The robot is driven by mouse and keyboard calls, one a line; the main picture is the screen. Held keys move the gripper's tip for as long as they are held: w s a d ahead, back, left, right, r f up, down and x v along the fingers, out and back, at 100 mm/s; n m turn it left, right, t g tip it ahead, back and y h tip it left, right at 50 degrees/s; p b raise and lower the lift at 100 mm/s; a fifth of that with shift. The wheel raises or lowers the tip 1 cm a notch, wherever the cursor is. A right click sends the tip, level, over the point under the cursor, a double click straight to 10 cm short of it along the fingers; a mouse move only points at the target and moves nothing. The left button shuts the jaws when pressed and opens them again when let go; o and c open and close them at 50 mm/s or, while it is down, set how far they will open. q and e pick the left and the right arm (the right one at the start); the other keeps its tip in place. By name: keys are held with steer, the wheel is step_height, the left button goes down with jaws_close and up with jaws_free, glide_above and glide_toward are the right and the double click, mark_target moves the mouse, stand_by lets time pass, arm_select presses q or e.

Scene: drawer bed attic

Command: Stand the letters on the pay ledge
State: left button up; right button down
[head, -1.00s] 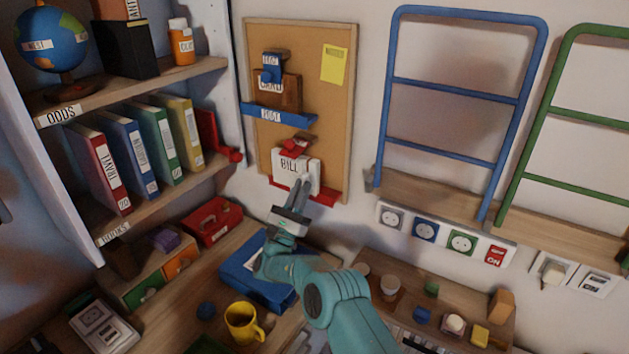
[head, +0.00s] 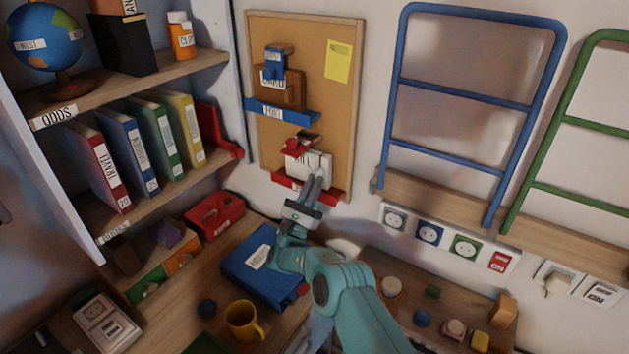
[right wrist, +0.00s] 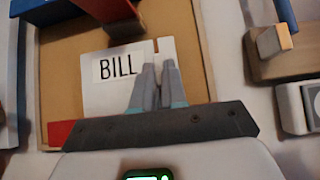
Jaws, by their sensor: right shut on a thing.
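My right gripper (head: 314,182) is shut on a white letter marked BILL (head: 300,160), which is upright at the red ledge (head: 331,194) low on the cork board. In the right wrist view the closed fingers (right wrist: 158,85) cover the lower right of the BILL letter (right wrist: 105,95). A second white edge shows at its right; I cannot tell whether it is another letter. The red ledge (right wrist: 62,133) shows only at its left end there; my gripper hides the rest, so contact with the letter's bottom is unclear. My left gripper is out of view.
A blue ledge (head: 304,119) with brown and blue pieces is above on the cork board (head: 337,120). A small red clip-like piece (head: 291,145) is just above the letter. Below are a blue box (head: 245,275), a yellow mug (head: 240,320) and a red caddy (head: 222,220).

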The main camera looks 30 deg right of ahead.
steer(key=shift+a+f+b, duration=0.15)
steer(key=shift+f+b, duration=0.1)
steer(key=shift+b, duration=0.25)
steer(key=c, duration=1.2)
jaws_free()
steer(key=shift+f, duration=0.1)
steer(key=shift+o, duration=0.2)
steer(key=shift+s, duration=0.1)
steer(key=shift+r, duration=0.2)
steer(key=p+v, duration=0.3)
steer(key=v, duration=0.4)
steer(key=shift+p, duration=0.35)
